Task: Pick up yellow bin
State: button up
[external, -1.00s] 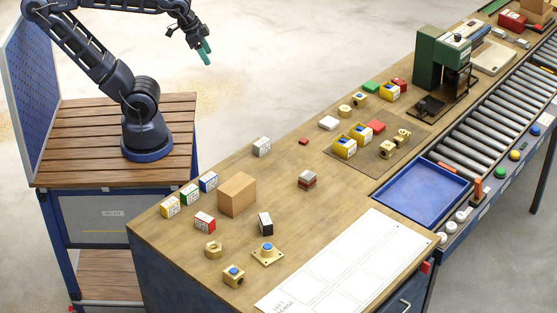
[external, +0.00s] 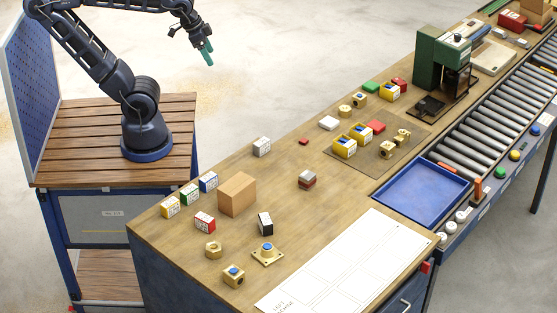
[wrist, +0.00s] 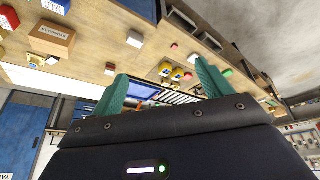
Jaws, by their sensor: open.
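A third yellow bin (external: 389,93) stands farther back by the red and green blocks. A small yellow-and-white box (external: 170,206) stands at the bench's left end; I cannot tell if it is a bin. My gripper (external: 207,54) is raised over the floor beyond the bench, apart from all of these.
A cardboard box (external: 237,194) stands on the left part of the bench among small coloured boxes and brass parts. A blue tray (external: 421,193) lies beside the roller conveyor (external: 480,120). A green drill press (external: 441,62) rises at the back.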

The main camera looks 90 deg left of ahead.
jog(key=w+d+n+h, duration=0.2)
jog(key=w+n, duration=0.4)
jog(key=w, duration=0.6)
jog(key=n+g+h, duration=0.1)
jog(key=n, duration=2)
send_over(344, 147)
jog(key=s+a, duration=0.1)
jog(key=a, duration=0.5)
notch_tip(344, 147, down, 28)
jog(key=x, duration=0.4)
jog(key=shift+s+f, duration=0.15)
jog(key=shift+f, duration=0.35)
jog(key=shift+s+x, duration=0.15)
jog(key=shift+x, duration=1.15)
jog(key=shift+s+x, duration=0.15)
jog(key=shift+x, duration=1.15)
jog(key=shift+d, duration=0.15)
jog(key=shift+c, duration=0.2)
jog(key=c, duration=1.1)
